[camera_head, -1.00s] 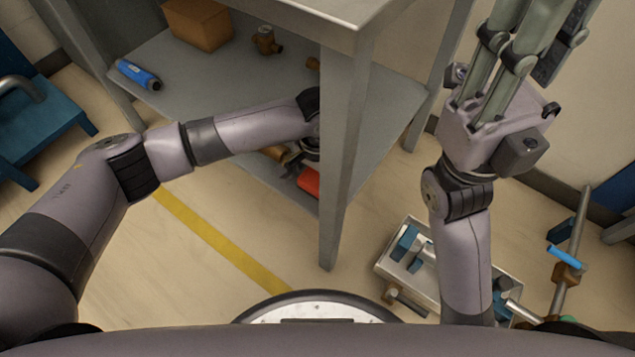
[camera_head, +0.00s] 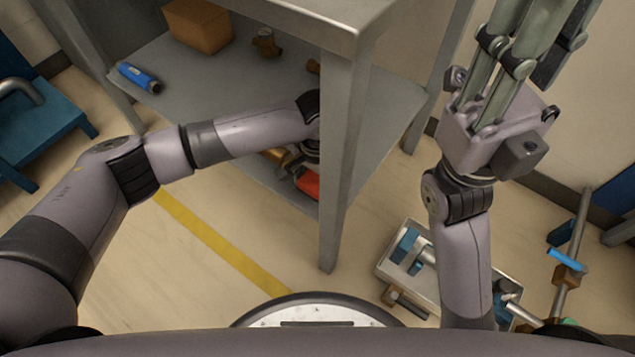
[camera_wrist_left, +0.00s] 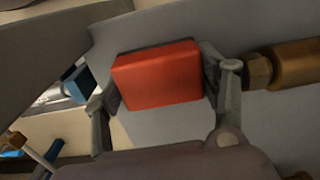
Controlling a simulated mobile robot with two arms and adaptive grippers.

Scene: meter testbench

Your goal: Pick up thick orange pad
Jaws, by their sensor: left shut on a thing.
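The thick orange pad (camera_wrist_left: 158,77) is a red-orange block between the two fingers of my left gripper (camera_wrist_left: 160,95) in the left wrist view. The gripper is shut on it, with one finger at each end. In the head view the pad (camera_head: 307,183) shows only in part at the lower shelf, beside the table leg. My left gripper (camera_head: 298,162) is there too, partly hidden by the leg and its own arm. My right gripper (camera_head: 525,45) is raised at the upper right; its fingertips are cut off, so its opening cannot be told.
The grey table's front leg (camera_head: 341,160) stands close to my left wrist. A brown box (camera_head: 198,27), a brass fitting (camera_head: 265,42) and a blue tool (camera_head: 138,77) lie on the shelf. A brass cylinder (camera_wrist_left: 285,63) lies beside the right finger. A metal tray (camera_head: 385,262) is on the floor.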

